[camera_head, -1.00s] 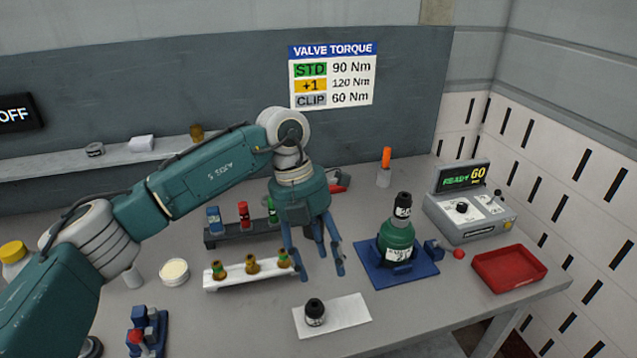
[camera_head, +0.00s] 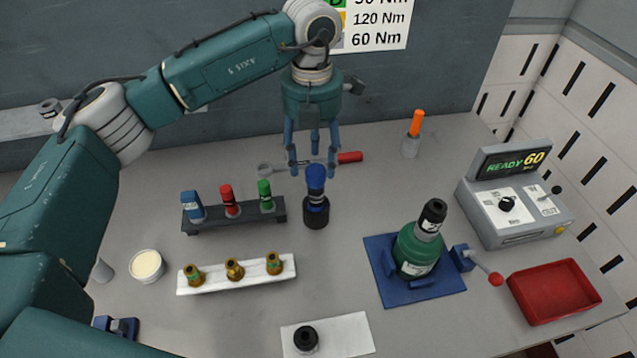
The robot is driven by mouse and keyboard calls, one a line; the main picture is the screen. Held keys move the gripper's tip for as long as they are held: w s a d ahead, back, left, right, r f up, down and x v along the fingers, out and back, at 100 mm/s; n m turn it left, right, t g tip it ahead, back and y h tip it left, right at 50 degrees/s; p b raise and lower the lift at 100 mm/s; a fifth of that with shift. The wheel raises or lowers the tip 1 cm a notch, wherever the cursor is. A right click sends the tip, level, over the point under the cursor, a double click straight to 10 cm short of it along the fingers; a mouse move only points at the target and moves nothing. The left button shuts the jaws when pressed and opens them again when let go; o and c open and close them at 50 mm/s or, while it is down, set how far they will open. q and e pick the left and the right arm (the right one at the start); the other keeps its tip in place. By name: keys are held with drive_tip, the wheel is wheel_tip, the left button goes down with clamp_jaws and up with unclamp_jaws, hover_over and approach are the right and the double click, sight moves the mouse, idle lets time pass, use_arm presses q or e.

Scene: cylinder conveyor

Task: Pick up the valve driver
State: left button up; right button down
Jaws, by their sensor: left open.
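An upright tool with a blue handle and a black collar and base (camera_head: 316,199) stands on the table, right of the rack of blue, red and green pieces. It looks like the valve driver, though no label on it can be read. My left gripper (camera_head: 312,168) hangs pointing down with its blue fingers spread, empty, at about the height of the tool's top in the picture. The blue handle tip shows between the fingertips. I cannot tell whether they touch it. My right gripper is not in view.
The black rack (camera_head: 240,221) and a white strip with brass fittings (camera_head: 235,287) are at left. A green bottle (camera_head: 413,252) stands on a blue base at right, near a control box (camera_head: 510,205) and red tray (camera_head: 552,291). A red-handled tool (camera_head: 350,157) lies behind.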

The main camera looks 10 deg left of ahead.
sight(314, 168)
use_arm(q)
drive_tip(key=f, duration=0.1)
drive_tip(key=f+p, duration=0.1)
drive_tip(key=f, duration=0.1)
drive_tip(key=shift+s+f, duration=0.1)
drive_tip(key=shift+s, duration=0.3)
drive_tip(key=shift+f, duration=0.25)
drive_tip(key=shift+w+d+f+p, duration=0.1)
drive_tip(key=shift+f+p, duration=0.2)
drive_tip(key=shift+p, duration=0.2)
drive_tip(key=f, duration=0.1)
drive_tip(key=f+p, duration=0.2)
drive_tip(key=shift+d+f, duration=0.25)
drive_tip(key=shift+d, duration=0.05)
drive_tip(key=shift+f, duration=0.55)
clamp_jaws()
drive_tip(key=shift+r, duration=0.1)
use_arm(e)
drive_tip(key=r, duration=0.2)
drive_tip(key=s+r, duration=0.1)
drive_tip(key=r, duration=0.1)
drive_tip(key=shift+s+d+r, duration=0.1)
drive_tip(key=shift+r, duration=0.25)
